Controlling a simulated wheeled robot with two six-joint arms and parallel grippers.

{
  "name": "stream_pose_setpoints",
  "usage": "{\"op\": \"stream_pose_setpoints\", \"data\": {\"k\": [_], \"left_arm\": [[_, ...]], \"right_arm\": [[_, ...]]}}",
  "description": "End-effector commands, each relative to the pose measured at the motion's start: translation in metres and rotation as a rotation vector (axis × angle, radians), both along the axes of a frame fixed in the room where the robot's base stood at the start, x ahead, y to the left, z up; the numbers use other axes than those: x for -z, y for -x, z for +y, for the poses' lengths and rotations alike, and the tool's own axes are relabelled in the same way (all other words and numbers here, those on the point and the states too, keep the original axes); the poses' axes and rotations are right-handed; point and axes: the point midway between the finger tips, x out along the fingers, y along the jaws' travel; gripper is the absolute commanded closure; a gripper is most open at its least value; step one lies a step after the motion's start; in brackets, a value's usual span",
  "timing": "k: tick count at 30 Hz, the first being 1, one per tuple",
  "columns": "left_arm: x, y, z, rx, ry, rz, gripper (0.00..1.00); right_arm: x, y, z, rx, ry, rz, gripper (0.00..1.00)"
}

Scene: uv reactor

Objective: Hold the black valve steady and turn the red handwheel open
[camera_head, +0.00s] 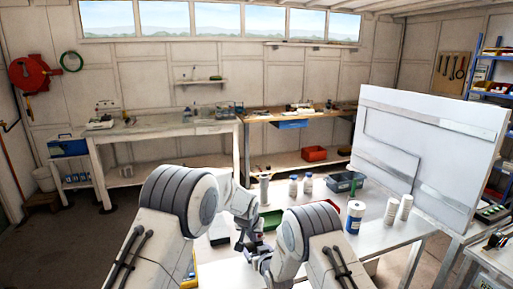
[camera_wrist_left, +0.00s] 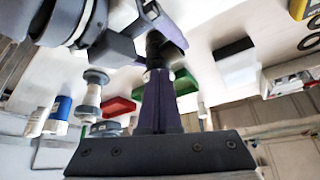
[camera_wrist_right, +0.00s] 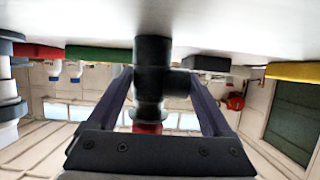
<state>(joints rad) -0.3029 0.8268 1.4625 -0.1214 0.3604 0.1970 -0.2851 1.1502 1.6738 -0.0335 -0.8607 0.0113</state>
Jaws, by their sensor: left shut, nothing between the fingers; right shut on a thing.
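The black valve (camera_wrist_right: 152,75) shows in the right wrist view as a tee-shaped body with a side stub, against the white table surface. My right gripper (camera_wrist_right: 165,85) has a finger on each side of it and is shut on it. A red part (camera_wrist_right: 148,128), likely the handwheel, shows just beyond the valve, partly hidden by the gripper's palm. My left gripper (camera_wrist_left: 160,75) is shut with its fingers together and empty. A black part (camera_wrist_left: 158,45), perhaps the valve, shows at its tips; contact cannot be told. In the head view my arms mostly hide the valve.
The white table (camera_head: 395,236) carries a blue-and-white tub (camera_head: 355,216), white cylinders (camera_head: 398,209), small bottles (camera_head: 307,184) and a dark green bin (camera_head: 345,181). A green tray (camera_wrist_left: 182,82) lies near the left gripper. A large white panel (camera_head: 440,125) stands behind right.

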Motion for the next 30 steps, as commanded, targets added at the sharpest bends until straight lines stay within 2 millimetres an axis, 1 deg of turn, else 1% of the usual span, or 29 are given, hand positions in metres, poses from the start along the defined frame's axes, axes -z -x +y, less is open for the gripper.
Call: {"op": "stream_pose_setpoints", "data": {"k": [30], "left_arm": [[-0.0002, -0.0069, -0.0025, 0.000, 0.000, -0.001, 1.00]], "right_arm": [[-0.0004, -0.0001, 0.0002, -0.001, -0.001, -0.001, 0.91]]}}
